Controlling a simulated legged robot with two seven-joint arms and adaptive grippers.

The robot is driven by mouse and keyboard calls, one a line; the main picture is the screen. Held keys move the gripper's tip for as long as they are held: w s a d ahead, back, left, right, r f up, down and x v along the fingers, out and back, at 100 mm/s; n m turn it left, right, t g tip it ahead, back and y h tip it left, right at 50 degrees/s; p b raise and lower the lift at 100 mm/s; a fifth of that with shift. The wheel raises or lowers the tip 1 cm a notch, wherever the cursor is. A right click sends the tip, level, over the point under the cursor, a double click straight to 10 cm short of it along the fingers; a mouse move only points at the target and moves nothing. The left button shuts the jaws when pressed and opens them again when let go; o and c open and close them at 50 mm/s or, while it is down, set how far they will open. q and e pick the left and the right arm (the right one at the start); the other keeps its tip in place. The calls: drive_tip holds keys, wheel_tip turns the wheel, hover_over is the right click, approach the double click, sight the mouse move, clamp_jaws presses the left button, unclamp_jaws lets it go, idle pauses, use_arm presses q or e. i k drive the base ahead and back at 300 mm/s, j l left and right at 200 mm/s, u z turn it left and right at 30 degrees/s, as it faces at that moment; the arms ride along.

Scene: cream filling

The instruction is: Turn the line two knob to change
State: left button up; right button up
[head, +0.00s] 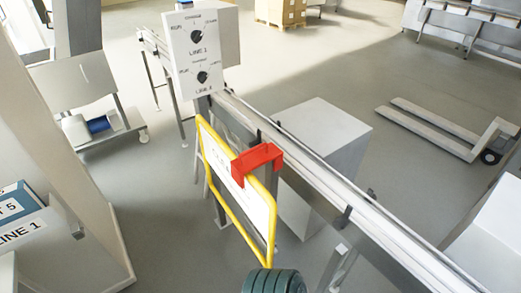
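A white control panel (194,55) stands upright at the upper left, beside the far part of the conveyor. It has two black round knobs. The upper knob (196,36) has the label LINE 1 below it. The lower knob (202,77) has another LINE label below it, whose number is too small to read surely. Small position words sit around each knob; RUN shows at the left of the upper one. Which position the lower knob points to is too small to tell. Neither of my grippers is in view, and nothing touches the panel.
A long conveyor (330,183) runs from the panel toward the lower right. A yellow-framed board (237,190) with a red bracket (257,160) stands in front of it. A teal ribbed object (273,281) is at the bottom edge. A LINE 1 box (20,232) is at left.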

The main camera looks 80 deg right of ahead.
sight(202, 76)
drive_tip(key=z, duration=2.2)
drive_tip(key=i+l+z, duration=0.3)
drive_tip(key=i+l, duration=0.25)
